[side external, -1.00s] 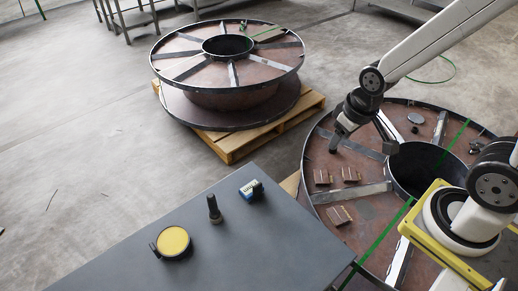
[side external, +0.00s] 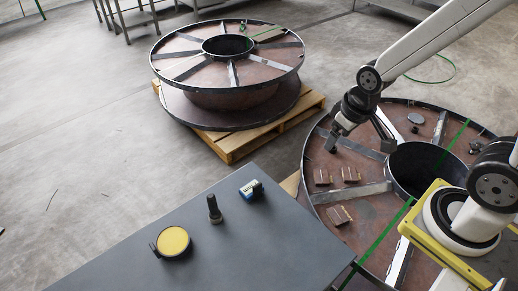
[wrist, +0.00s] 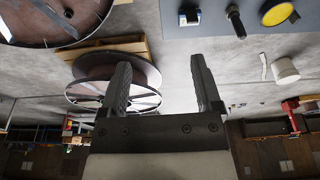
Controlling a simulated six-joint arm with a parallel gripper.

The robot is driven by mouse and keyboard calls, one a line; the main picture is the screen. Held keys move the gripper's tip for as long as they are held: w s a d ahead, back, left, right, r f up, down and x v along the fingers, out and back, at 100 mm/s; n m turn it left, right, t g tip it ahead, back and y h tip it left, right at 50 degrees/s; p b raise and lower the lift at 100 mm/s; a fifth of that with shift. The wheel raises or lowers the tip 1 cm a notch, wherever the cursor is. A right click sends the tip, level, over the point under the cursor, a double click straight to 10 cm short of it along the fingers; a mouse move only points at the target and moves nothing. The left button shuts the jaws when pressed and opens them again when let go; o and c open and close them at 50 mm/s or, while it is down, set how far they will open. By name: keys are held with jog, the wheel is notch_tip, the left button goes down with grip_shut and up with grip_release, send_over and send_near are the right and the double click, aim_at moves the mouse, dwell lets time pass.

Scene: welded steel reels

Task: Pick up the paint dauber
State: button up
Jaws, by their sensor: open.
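A dark upright piece with a narrow top and wider base (side external: 214,209) stands on the grey table and seems to be the paint dauber, though I cannot be sure. It also shows at the top of the wrist view (wrist: 236,20). My gripper (wrist: 160,62) is open, with nothing between its fingers. In the side view it hangs over the near reel, to the right of the table and well apart from the dark piece.
The grey table (side external: 262,225) also bears a yellow-faced round item (side external: 173,241) left of the dark piece and a small blue-and-white item (side external: 250,189) right of it. The near reel (side external: 330,183) carries small brown blocks. Another reel (side external: 180,68) rests on a pallet (side external: 235,146).

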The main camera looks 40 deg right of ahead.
jog(key=w+a+f+n, duration=0.2)
jog(key=w+a+n, duration=0.35)
jog(key=w, duration=0.35)
jog(key=n+g, duration=0.3)
jog(key=n, duration=1.3)
send_over(210, 196)
jog(key=f, duration=1.4)
jog(key=shift+d+f, duration=0.15)
jog(key=shift+d, duration=0.2)
jog(key=shift+a+f+n, duration=0.35)
jog(key=shift+n, duration=0.1)
jog(key=shift+d+f, duration=0.1)
jog(key=shift+f, duration=3.8)
grip_shut()
